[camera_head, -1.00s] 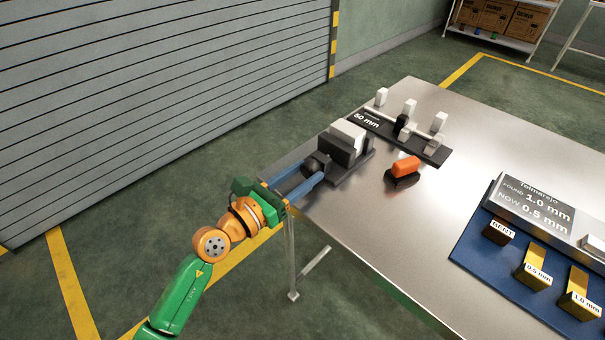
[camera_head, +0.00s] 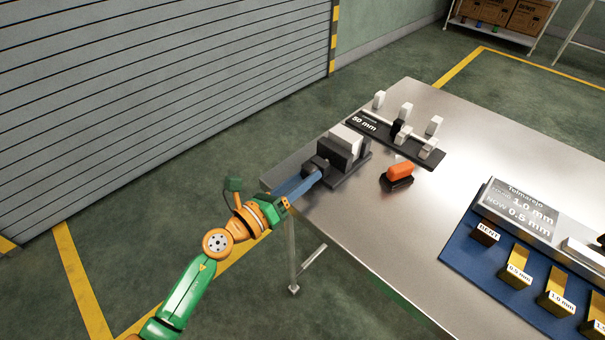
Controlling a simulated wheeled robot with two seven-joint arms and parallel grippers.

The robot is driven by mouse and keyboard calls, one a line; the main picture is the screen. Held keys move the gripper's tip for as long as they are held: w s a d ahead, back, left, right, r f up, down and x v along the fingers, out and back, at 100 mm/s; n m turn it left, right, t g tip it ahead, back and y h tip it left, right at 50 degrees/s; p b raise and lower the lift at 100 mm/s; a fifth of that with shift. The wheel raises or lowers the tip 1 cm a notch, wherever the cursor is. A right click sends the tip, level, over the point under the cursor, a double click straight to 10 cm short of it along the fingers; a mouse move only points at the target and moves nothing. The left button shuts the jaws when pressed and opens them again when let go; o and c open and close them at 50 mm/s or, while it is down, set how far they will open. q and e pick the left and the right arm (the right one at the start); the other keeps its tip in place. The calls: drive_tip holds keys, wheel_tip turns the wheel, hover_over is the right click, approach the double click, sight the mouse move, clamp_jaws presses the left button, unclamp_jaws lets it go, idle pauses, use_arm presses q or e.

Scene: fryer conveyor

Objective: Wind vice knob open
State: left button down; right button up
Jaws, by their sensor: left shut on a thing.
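The vice (camera_head: 345,150) stands near the left edge of the steel table, with dark grey jaws and a white block (camera_head: 348,139) at them. Its dark knob (camera_head: 316,163) is on the side facing my left arm. My left gripper (camera_head: 317,172), with blue fingers, reaches in from the left and is shut on the knob. The fingers now show almost edge-on, one over the other, and hide part of the knob. My right gripper is not in the view.
An orange-topped black piece (camera_head: 399,172) lies right of the vice. Behind it is a black "50 mm" fixture (camera_head: 364,124) with white posts. A blue tray (camera_head: 462,254) with labelled bins and a sign (camera_head: 521,208) are at right. The table's middle is clear.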

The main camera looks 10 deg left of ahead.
use_arm(q)
drive_tip(key=shift+n, duration=0.5)
drive_tip(key=shift+c, duration=1.7)
unclamp_jaws()
